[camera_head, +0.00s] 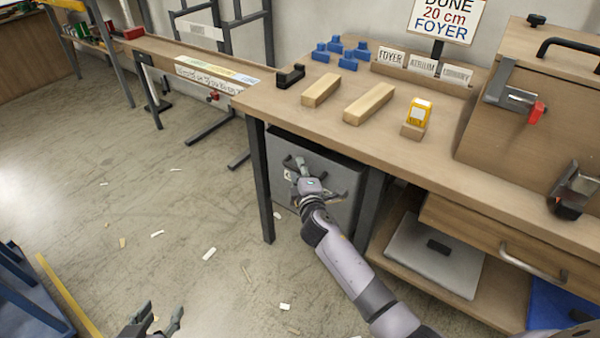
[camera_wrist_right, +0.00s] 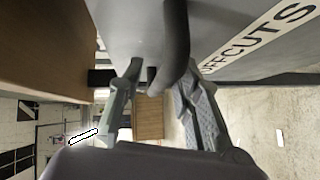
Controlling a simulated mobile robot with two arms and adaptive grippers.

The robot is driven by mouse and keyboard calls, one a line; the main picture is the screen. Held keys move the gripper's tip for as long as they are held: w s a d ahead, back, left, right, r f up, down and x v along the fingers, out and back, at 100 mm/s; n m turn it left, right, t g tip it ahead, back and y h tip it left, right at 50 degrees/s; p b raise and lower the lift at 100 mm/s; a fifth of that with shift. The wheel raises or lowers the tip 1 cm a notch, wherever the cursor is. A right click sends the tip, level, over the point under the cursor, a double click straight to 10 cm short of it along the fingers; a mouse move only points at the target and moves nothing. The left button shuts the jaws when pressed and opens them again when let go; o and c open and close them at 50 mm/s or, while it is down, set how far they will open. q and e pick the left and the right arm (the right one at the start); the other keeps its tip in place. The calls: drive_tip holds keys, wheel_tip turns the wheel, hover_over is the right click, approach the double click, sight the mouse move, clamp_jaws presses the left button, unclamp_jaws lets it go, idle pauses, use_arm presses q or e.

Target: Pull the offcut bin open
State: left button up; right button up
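The offcut bin (camera_head: 345,180) is a grey box front under the workbench at its left end. In the right wrist view its grey face (camera_wrist_right: 130,25) carries a white "OFFCUTS" label (camera_wrist_right: 255,42) and a dark bar handle (camera_wrist_right: 176,45). My right gripper (camera_head: 299,168) is at the bin front. In the wrist view its fingers (camera_wrist_right: 158,88) are spread, with the handle between them, nearer the right finger; a gap shows beside the left finger. My left gripper (camera_head: 160,318) is open and empty, low over the floor, away from the bin.
The workbench (camera_head: 290,108) holds wooden blocks (camera_head: 368,103), blue pieces (camera_head: 347,60) and a yellow item (camera_head: 420,112). A bench leg (camera_head: 260,180) stands left of the bin. A drawer (camera_head: 510,245) is to the right. The floor (camera_head: 190,210) in front is open, with small scraps.

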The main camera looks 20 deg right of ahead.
clamp_jaws()
idle(0.4)
idle(0.5)
